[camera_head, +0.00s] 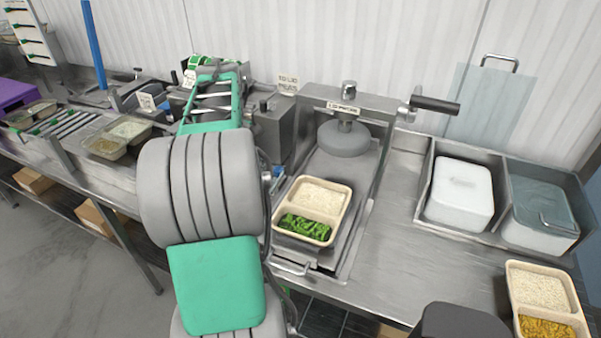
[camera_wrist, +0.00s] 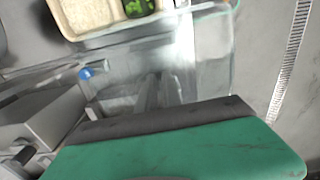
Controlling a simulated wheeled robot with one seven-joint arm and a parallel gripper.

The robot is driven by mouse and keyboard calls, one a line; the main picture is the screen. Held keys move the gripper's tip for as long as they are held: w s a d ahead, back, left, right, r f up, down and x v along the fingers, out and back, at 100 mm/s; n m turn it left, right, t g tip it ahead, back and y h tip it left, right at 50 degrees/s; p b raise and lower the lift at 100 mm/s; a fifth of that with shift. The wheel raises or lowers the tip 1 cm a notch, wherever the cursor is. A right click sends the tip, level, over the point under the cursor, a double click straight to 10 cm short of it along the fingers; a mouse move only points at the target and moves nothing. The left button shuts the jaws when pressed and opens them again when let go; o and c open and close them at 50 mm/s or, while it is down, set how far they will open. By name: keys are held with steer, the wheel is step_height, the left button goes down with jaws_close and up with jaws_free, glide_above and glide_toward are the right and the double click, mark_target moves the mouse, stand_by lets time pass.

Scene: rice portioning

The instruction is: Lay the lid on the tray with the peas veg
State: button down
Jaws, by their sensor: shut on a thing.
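The tray with the green peas veg (camera_head: 330,240) sits on the plate of the lid press, white rice in its back part and green veg in front. Its edge also shows at the top of the wrist view (camera_wrist: 95,36). In the wrist view my gripper (camera_wrist: 160,118) is shut on a clear lid (camera_wrist: 210,55), which reaches out beyond the jaws, with the tray past its far edge. The lid appears held off the tray. In the head view my grey and green arm hides the gripper, and I cannot make out the lid there.
The lid press (camera_head: 345,139) has its round head raised behind the tray and a black-handled lever at right. Another tray (camera_head: 512,285) with rice and yellow food lies lower right.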

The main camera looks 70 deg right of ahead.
steer(key=s+d, duration=0.4)
steer(key=s, duration=0.5)
steer(key=s+d, duration=0.3)
steer(key=s, duration=0.6)
step_height(320, 180, down, 7)
steer(key=b, duration=0.5)
steer(key=shift+w+f, duration=0.15)
steer(key=shift+f, duration=0.15)
steer(key=shift+f, duration=0.55)
stand_by(0.4)
steer(key=c, duration=1.4)
jaws_free()
steer(key=shift+c, duration=0.2)
